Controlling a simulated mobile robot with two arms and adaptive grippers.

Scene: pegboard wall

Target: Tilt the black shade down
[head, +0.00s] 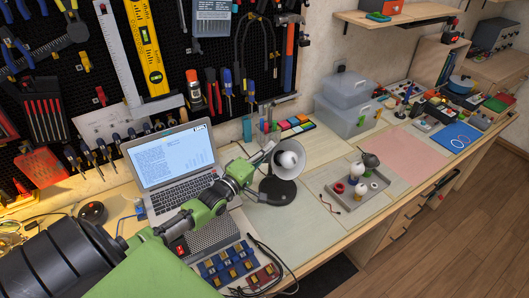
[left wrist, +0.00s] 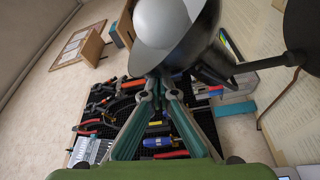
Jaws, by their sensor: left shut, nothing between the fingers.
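A desk lamp stands on the desk beside the laptop. Its black shade (head: 297,148) has a pale inside, which faces the head camera with the white bulb (head: 288,159) showing. Its round black base (head: 277,191) is below. In the left wrist view the shade (left wrist: 207,45) fills the top middle, with the bulb (left wrist: 160,20) inside it. My left gripper (head: 268,148) is shut and empty at the shade's left side. In the left wrist view its fingertips (left wrist: 158,88) lie close at the shade's rim; I cannot tell whether they touch. My right gripper is out of view.
The open laptop (head: 172,157) stands behind my left arm. A tool-hung pegboard (head: 120,75) is on the wall behind. A grey tray (head: 345,208) with small items lies right of the lamp, and clear bins (head: 345,115) stand behind. The desk in front of the lamp is clear.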

